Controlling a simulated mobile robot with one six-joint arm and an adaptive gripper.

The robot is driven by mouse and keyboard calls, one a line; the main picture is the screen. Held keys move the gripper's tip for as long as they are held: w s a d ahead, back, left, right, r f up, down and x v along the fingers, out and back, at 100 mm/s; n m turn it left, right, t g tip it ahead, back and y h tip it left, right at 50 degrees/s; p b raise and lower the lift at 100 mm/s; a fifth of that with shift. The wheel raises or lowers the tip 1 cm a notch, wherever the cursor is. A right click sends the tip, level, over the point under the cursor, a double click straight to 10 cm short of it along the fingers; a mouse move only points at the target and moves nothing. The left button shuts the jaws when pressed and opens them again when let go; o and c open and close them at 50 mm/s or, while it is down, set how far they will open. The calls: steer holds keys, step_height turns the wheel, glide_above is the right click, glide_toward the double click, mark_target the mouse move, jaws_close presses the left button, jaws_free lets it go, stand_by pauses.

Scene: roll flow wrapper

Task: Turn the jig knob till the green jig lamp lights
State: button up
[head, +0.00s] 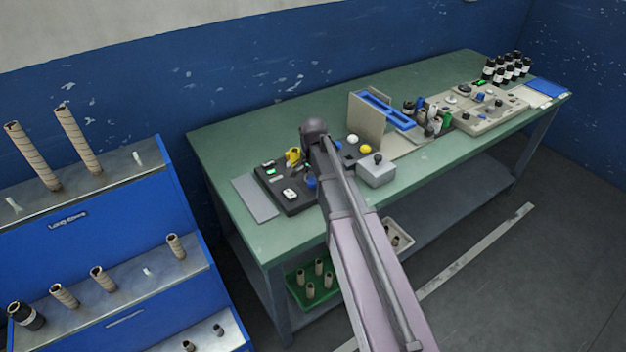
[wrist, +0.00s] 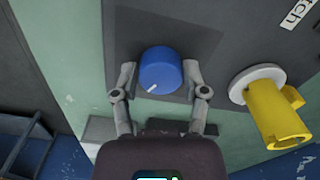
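In the wrist view a round blue knob (wrist: 160,70) with a white pointer mark sits on a dark panel. The mark points to the lower left. My gripper (wrist: 160,77) has one finger on each side of the knob, and both fingertips appear to touch its sides. The black control panel (head: 289,208) is partly hidden by the arm. A small green-lit spot (head: 271,171) shows on it; I cannot tell whether this is the jig lamp.
A yellow handle (wrist: 272,108) on a white disc stands right of the knob, close to my right finger. A grey box (head: 376,173) stands right of my arm. A blue rack (head: 75,250) with tubes is at the left.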

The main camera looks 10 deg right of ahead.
mark_target(313, 180)
steer(key=shift+o, duration=1.4)
steer(key=shift+n, duration=0.4)
steer(key=n, duration=1.1)
step_height(313, 180, up, 14)
steer(key=p, duration=1.4)
steer(key=s+f+b, duration=0.2)
steer(key=s, duration=0.7)
steer(key=s+f+m+b, duration=0.1)
steer(key=s+f+b, duration=0.1)
steer(key=s, duration=0.7)
steer(key=shift+s+a, duration=0.15)
steer(key=shift+s, duration=0.15)
